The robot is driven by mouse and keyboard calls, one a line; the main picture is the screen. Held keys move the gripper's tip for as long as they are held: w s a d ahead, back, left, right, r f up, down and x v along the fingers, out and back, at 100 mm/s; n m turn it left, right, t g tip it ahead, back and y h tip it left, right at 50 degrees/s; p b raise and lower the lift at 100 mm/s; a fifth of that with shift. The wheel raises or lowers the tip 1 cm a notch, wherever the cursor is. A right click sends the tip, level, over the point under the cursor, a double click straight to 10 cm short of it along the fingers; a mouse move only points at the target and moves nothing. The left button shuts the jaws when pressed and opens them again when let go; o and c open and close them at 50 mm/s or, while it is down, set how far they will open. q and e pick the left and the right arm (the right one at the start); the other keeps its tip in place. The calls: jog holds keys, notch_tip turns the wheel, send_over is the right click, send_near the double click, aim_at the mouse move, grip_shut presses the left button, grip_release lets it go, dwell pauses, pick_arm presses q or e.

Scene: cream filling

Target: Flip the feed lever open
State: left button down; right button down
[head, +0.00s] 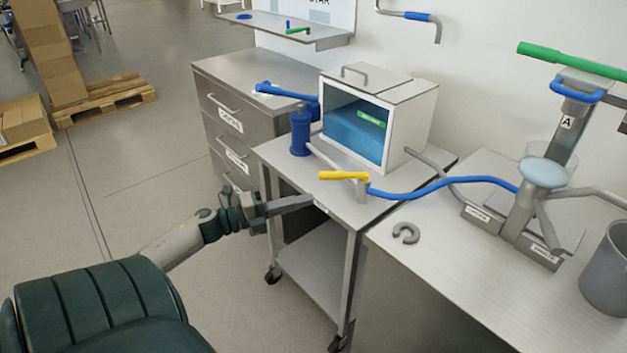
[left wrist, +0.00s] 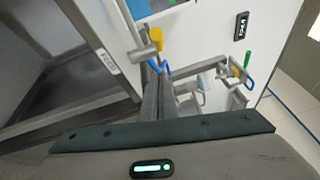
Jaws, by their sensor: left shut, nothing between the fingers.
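A yellow lever (head: 344,176) sits on a short grey valve post at the front right of the steel cart top (head: 330,203). The lever points left, and a blue hose (head: 430,187) runs right from the valve. My left gripper (head: 308,201) is shut and empty, its tip just left of and below the lever, with a gap visible between them. In the left wrist view the yellow lever (left wrist: 156,38) shows beyond the tips of my shut fingers (left wrist: 159,82). My right gripper is in neither view. No label names the feed lever.
A glass-fronted box (head: 357,128) with blue contents and a blue cylinder (head: 300,132) stand behind the lever. The right bench (head: 440,250) holds a grey C-shaped piece (head: 406,233), a lever-topped stand (head: 541,174) and a grey bucket (head: 607,270). A drawer cabinet (head: 225,85) stands at the left.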

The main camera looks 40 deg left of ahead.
pick_arm(q)
jog(key=shift+b+v, duration=0.3)
jog(key=shift+v, duration=1.9)
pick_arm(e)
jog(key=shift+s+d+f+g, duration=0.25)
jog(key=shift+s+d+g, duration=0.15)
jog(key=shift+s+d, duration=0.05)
pick_arm(q)
jog(key=shift+a, duration=0.25)
